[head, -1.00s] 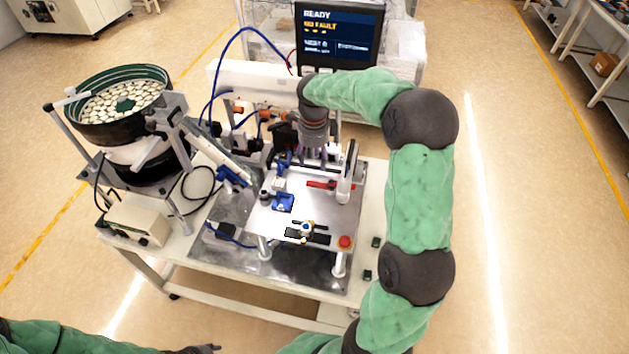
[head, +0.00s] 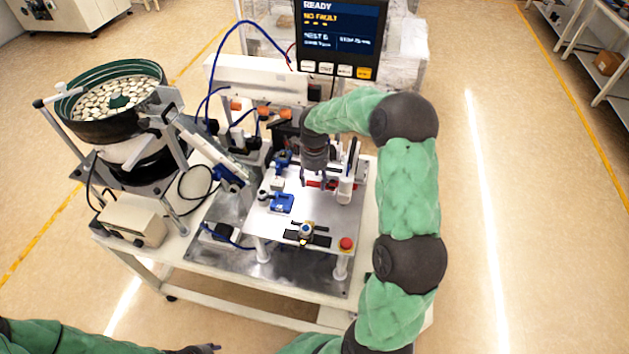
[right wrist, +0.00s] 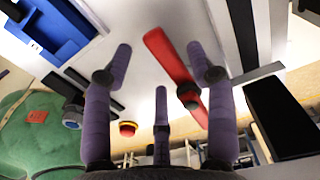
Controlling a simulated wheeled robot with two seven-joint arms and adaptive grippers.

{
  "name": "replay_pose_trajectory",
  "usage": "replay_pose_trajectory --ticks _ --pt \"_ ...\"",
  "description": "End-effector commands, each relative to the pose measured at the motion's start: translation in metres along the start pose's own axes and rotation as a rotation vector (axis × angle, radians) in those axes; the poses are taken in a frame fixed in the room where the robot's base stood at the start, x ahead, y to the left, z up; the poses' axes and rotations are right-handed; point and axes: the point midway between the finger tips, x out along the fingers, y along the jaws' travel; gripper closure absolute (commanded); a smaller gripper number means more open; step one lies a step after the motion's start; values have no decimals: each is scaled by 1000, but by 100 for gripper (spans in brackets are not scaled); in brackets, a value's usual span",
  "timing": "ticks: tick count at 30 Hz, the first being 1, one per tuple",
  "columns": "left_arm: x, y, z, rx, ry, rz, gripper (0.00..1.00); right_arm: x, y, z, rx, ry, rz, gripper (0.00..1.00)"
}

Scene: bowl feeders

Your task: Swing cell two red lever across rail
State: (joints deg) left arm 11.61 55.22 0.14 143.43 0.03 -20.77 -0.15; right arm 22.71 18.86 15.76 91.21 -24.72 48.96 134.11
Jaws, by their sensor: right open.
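The red lever (head: 316,184) lies on the pale plate beside a white upright post, partly hidden behind my right gripper's fingers. In the right wrist view the lever (right wrist: 172,62) is a long red bar with a dark round knob, running close by the right finger. My right gripper (head: 314,184) is open and empty, fingers pointing down over the plate at the lever. In the right wrist view its purple fingers (right wrist: 160,72) are spread apart; whether any touches the lever I cannot tell. My left gripper (head: 205,349) shows only as a dark tip at the bottom edge.
A blue fixture (head: 282,203) sits left of the lever. A red button (head: 346,243) and a black block with a round knob (head: 306,233) are near the front. A bowl feeder (head: 112,105) stands at left. The monitor (head: 338,35) reads READY, NO FAULT.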

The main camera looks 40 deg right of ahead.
Motion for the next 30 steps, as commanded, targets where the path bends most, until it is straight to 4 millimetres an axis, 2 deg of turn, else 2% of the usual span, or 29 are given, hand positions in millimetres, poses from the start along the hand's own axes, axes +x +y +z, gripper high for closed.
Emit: replay_pose_trajectory --ticks 6,14,15,18,21,30 --pt "0 0 0 0 0 0 60 14 0 0 0 0 0 43" --pt "0 0 0 0 0 0 60 15 0 0 0 -1 -1 43" --pt "0 0 0 0 0 0 60 15 0 0 0 -1 -1 49" --pt "0 0 0 0 0 0 60 15 0 0 0 -1 -1 77" --pt "0 0 0 0 0 0 60 15 0 0 0 -1 -1 100" --pt "1 0 0 0 0 0 60 15 1 0 -16 -1 -1 100"
